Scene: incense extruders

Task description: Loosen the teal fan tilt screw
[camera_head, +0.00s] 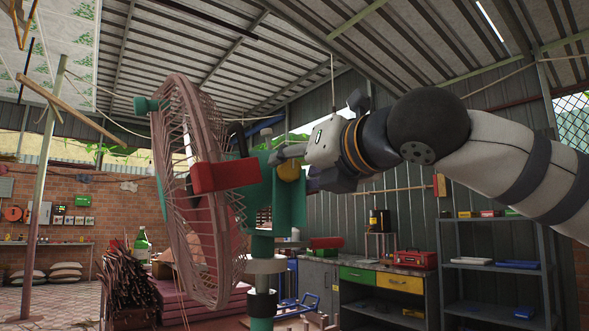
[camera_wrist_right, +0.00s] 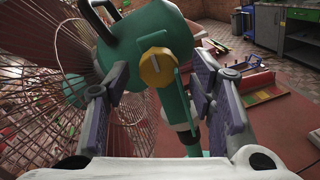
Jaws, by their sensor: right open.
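The teal fan stands in the middle of the head view, with a teal motor housing (camera_head: 291,203) on a teal post and a reddish wire cage (camera_head: 190,190) facing left. A yellow knob (camera_head: 290,171) sits on the housing's side; in the right wrist view the yellow knob (camera_wrist_right: 157,67) lies ahead, between and beyond the fingers. My right gripper (camera_head: 283,154) reaches in from the right, close to the knob. In the right wrist view my right gripper (camera_wrist_right: 155,100) is open, one finger each side of the teal neck. I cannot tell whether it touches. My left gripper is not in view.
The wire cage (camera_wrist_right: 85,75) is close to the gripper's left finger. A grey shelf (camera_head: 490,262) and a workbench with green and yellow drawers (camera_head: 385,278) stand at the right. A bundle of dark sticks (camera_head: 127,285) is at lower left.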

